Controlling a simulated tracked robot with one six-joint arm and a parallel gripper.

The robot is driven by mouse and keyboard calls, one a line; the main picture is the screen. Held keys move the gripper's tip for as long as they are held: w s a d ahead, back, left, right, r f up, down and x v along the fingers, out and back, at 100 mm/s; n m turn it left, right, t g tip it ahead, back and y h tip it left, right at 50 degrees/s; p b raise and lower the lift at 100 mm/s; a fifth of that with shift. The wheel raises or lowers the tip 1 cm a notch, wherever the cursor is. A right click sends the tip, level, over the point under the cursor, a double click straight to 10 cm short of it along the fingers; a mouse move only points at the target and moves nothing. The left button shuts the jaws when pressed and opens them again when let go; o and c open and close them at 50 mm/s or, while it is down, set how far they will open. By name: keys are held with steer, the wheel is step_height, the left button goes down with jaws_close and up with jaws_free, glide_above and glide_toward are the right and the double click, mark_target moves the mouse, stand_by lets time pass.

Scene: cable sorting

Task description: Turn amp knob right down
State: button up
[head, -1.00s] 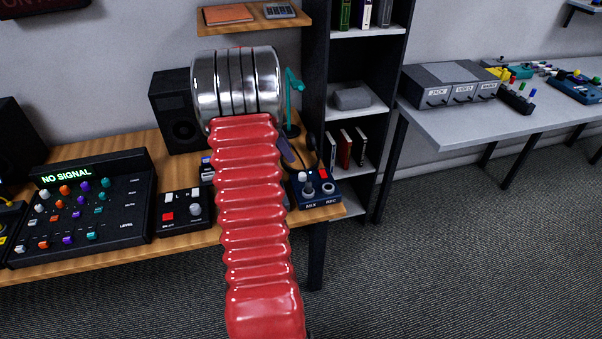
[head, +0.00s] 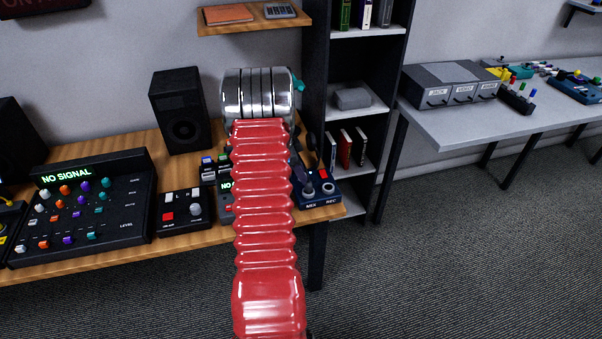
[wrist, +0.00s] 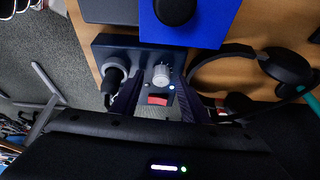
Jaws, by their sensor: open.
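In the wrist view a pale grey ridged knob (wrist: 161,75) stands on a dark box (wrist: 104,52) with a red switch and a small lit light. I take this box for the amp, but no label on it is readable. A plug sits in the box beside the knob. My gripper (wrist: 158,88) is open, its two dark fingers reaching toward the box on either side of the knob. I cannot tell whether they touch it.
Headphones (wrist: 287,66) lie right of the box, and a bright blue box (wrist: 208,25) is beyond it.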

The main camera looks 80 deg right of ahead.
jaws_close()
steer(key=shift+a, duration=0.15)
steer(key=shift+s, duration=0.1)
stand_by(0.4)
